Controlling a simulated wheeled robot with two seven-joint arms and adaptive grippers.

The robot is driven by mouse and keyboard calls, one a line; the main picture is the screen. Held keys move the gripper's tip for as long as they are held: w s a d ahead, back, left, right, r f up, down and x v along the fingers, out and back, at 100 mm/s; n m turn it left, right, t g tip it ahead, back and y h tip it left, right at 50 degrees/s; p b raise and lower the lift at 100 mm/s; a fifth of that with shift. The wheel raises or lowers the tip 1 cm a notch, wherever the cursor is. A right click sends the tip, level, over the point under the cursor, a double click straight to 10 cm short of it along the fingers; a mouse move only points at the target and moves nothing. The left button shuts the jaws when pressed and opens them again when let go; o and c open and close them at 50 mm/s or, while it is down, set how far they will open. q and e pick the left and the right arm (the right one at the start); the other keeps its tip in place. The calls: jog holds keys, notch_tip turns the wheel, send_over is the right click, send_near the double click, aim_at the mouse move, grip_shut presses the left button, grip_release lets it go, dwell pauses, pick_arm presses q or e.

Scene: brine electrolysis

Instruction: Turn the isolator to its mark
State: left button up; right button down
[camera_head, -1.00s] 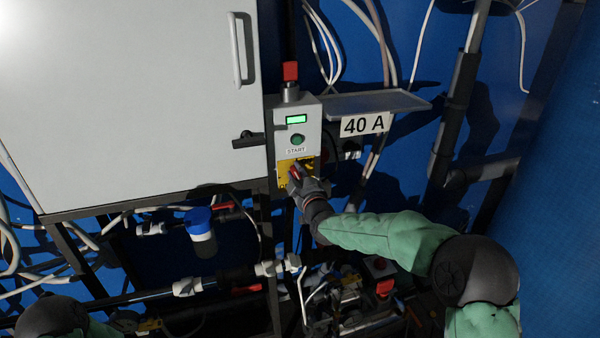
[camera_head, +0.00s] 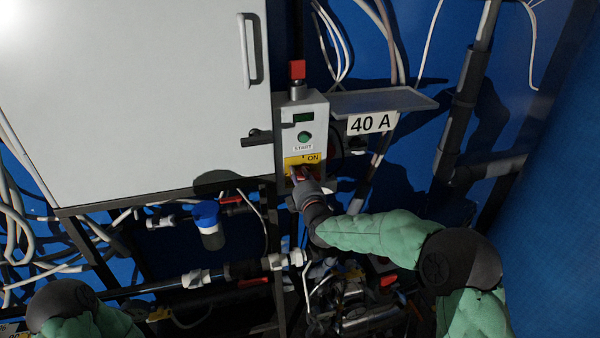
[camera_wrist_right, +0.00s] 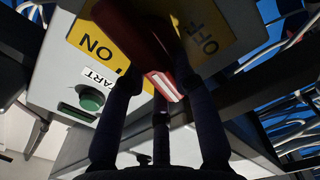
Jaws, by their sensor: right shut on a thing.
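The isolator is a red handle (camera_head: 297,173) on a yellow plate (camera_head: 291,161) low on the front of a grey control box (camera_head: 311,108). The plate reads ON at its upper right in the head view. In the right wrist view, the red handle (camera_wrist_right: 143,38) with a white mark on its end lies between the ON and OFF words. My right gripper (camera_head: 303,178) is shut on the handle; its dark fingers (camera_wrist_right: 160,82) lie on either side of it and hide part of it. My left gripper is out of view; only my left arm shows at lower left.
A white cabinet (camera_head: 130,100) stands left. A shelf (camera_head: 385,101) with a 40 A sign (camera_head: 371,123) juts right. Pipes run below.

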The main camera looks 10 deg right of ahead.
jog(key=shift+a+f+n, duration=0.1)
jog(key=shift+f+n, duration=0.2)
jog(key=shift+n, duration=0.9)
jog(key=c, duration=1)
grip_release()
jog(key=shift+f, duration=0.1)
jog(key=s, duration=1.2)
jog(key=shift+d, duration=0.2)
